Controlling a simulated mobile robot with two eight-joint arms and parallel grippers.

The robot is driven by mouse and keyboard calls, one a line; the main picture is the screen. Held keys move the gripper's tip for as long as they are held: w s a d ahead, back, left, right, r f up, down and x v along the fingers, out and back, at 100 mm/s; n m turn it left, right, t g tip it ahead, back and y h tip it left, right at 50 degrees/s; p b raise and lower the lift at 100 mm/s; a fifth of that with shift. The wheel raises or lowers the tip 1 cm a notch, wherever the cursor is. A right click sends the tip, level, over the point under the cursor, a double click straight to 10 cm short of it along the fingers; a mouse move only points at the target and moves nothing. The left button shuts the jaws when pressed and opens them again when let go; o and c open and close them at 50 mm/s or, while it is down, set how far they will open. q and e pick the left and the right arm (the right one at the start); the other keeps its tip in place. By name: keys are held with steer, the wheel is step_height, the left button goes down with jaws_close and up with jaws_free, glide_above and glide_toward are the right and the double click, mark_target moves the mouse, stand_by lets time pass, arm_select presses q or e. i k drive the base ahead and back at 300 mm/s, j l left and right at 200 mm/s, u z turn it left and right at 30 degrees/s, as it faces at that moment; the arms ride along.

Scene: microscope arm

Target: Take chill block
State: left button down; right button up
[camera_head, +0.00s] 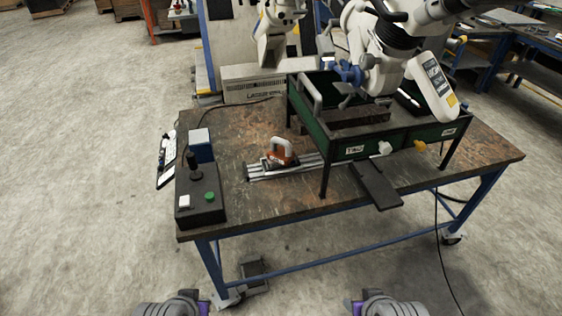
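No object here is plainly marked as the chill block, and I cannot tell for sure which one it is. A small blue block with a pale top (200,146) stands at the left back of the work table. An orange-handled piece (281,152) sits on metal rails (262,173) near the table's middle. Grey and purple parts of my two arms show at the bottom edge, in front of the table and well apart from everything on it. No gripper fingers are visible there.
The worn table (270,205) has bare room at its front middle. A black control box with a joystick (200,205) stands at the front left. A dark green frame (352,148) with white machine arms above fills the right.

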mark_target(283, 156)
steer(key=i+l, duration=0.5)
steer(key=i+l+u, duration=0.1)
steer(key=u, duration=0.35)
steer(key=i+l+u, duration=0.1)
steer(key=u, duration=0.3)
steer(key=l+u, duration=0.15)
steer(key=u, duration=0.3)
steer(key=i+l+u, duration=0.25)
steer(key=i+l, duration=0.05)
steer(key=i, duration=0.1)
